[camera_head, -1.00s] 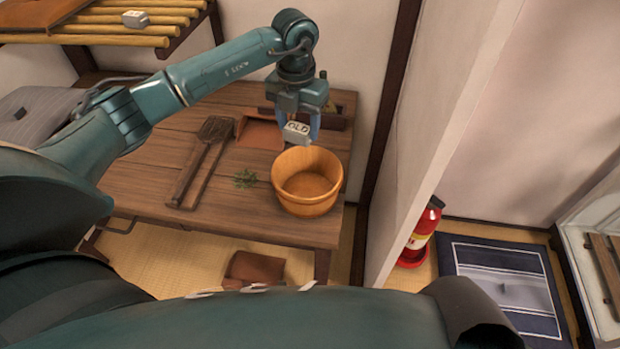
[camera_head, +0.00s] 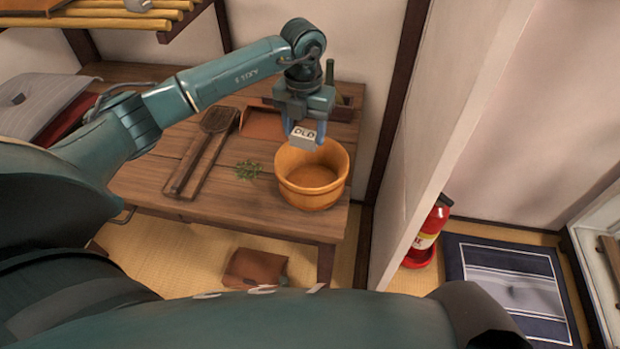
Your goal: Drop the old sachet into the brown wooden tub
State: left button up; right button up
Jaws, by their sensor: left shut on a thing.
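The brown wooden tub (camera_head: 313,197) stands near the right end of the wooden table, open at the top and empty as far as I can see. My left gripper (camera_head: 305,130) points down and is shut on the old sachet (camera_head: 304,138), a small pale grey packet with dark lettering. The sachet hangs over the back of the tub's opening, in front of its far rim in the picture. I cannot tell its exact height above the rim. My right gripper is not in view.
On the table (camera_head: 228,215) lie a green herb sprig (camera_head: 248,170), a long wooden-framed tool (camera_head: 200,152) and a reddish-brown tray (camera_head: 262,123). A dark bottle (camera_head: 329,73) stands behind my gripper. A wall edge is right of the table, with a fire extinguisher (camera_head: 428,232) beyond.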

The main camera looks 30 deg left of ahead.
pick_arm(q)
jog(key=o, duration=1)
jog(key=shift+o, duration=0.2)
notch_tip(320, 180, up, 13)
jog(key=shift+r+b, duration=0.15)
jog(key=shift+b, duration=0.3)
